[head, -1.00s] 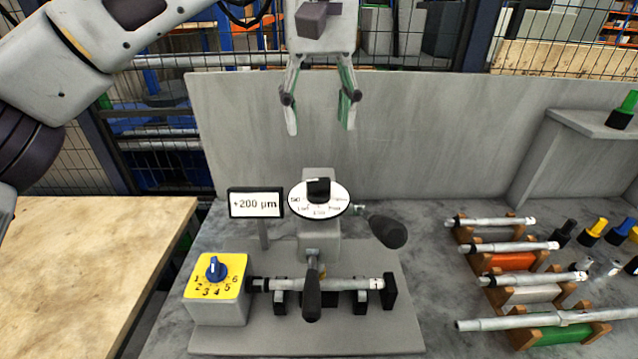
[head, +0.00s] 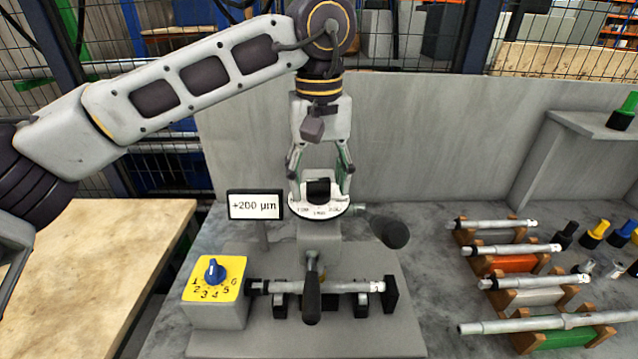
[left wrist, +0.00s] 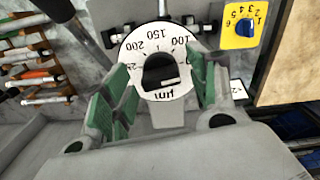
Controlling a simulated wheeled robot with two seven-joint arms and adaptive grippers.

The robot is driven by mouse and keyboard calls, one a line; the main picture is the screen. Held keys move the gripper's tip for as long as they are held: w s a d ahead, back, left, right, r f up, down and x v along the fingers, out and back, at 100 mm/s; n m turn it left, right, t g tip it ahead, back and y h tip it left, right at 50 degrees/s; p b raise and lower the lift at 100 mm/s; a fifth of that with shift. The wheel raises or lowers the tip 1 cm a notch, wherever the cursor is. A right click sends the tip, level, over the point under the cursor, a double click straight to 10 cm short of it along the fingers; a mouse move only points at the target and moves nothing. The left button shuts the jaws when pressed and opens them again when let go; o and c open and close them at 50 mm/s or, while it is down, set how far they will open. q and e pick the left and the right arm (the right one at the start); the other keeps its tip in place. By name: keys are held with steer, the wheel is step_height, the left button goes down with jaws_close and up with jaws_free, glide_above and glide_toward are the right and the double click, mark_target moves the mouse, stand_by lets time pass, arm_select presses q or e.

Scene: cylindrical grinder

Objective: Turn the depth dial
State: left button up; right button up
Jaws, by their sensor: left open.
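The depth dial is a white disc with printed numbers (head: 318,210) and a black knob (head: 318,188) on top, standing on the grey grinder. In the left wrist view the black knob (left wrist: 162,72) sits in the middle of the white dial (left wrist: 145,45), which reads in µm. My left gripper (head: 319,192) comes down from above. Its open fingers stand on both sides of the knob, with a gap on each side. The left gripper (left wrist: 160,92) shows green pads in the wrist view. A display (head: 255,205) beside the dial reads +200 µm. My right gripper is not in view.
A yellow box with a blue selector (head: 214,270) stands front left. A black-handled lever (head: 312,297) and a side handle (head: 390,232) are near the dial. Shafts on coloured racks (head: 505,260) lie right. A grey wall (head: 430,130) stands behind.

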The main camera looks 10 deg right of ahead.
arm_select(q)
steer(key=shift+f, duration=0.65)
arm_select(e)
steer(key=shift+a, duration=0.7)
arm_select(q)
steer(key=c, duration=1)
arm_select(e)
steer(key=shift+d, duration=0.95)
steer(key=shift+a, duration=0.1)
